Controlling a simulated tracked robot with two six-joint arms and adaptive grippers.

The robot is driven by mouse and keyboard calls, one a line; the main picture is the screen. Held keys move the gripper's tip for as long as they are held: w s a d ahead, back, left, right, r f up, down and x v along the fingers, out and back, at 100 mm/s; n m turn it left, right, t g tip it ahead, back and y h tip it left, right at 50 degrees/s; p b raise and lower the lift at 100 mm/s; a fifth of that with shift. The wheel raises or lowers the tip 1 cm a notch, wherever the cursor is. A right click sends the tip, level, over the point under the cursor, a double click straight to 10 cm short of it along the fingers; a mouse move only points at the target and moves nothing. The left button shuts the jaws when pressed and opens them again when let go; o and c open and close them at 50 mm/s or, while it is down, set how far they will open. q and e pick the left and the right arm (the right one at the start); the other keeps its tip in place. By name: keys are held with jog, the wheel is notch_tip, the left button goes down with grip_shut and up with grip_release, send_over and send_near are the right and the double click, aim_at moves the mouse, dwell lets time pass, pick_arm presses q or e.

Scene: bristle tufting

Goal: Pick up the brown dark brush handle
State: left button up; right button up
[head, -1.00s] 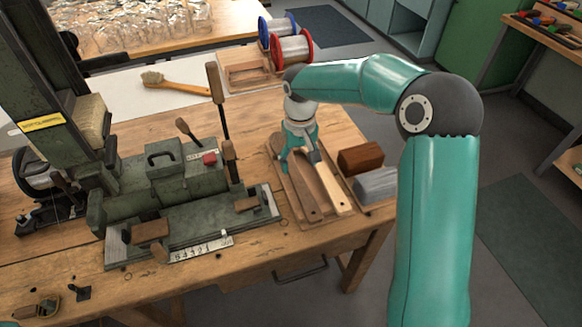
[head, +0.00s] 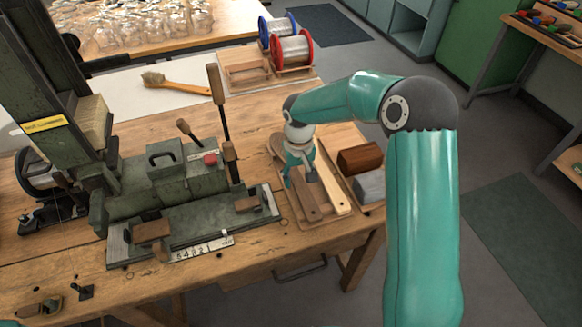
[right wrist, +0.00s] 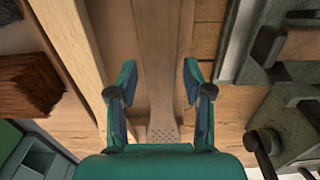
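The dark brown brush handle (head: 309,207) lies flat in a shallow wooden tray (head: 349,207), to the left of a pale handle (head: 333,193). My right gripper (head: 300,179) is over the tray, at the dark handle, and partly hides it. In the right wrist view the right gripper (right wrist: 160,95) is open, with one finger on each side of the dark brown handle (right wrist: 158,45). The handle's wider end with small holes shows near the palm. I cannot tell whether the fingers touch it. My left gripper is not in view.
A reddish-brown block (head: 360,157) and a grey block (head: 370,185) sit right of the handles. A green machine (head: 190,180) with upright levers stands left of the tray. A brush (head: 176,83) and wire spools (head: 290,45) are farther back.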

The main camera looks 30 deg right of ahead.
grip_shut()
jog(key=shift+r, duration=0.1)
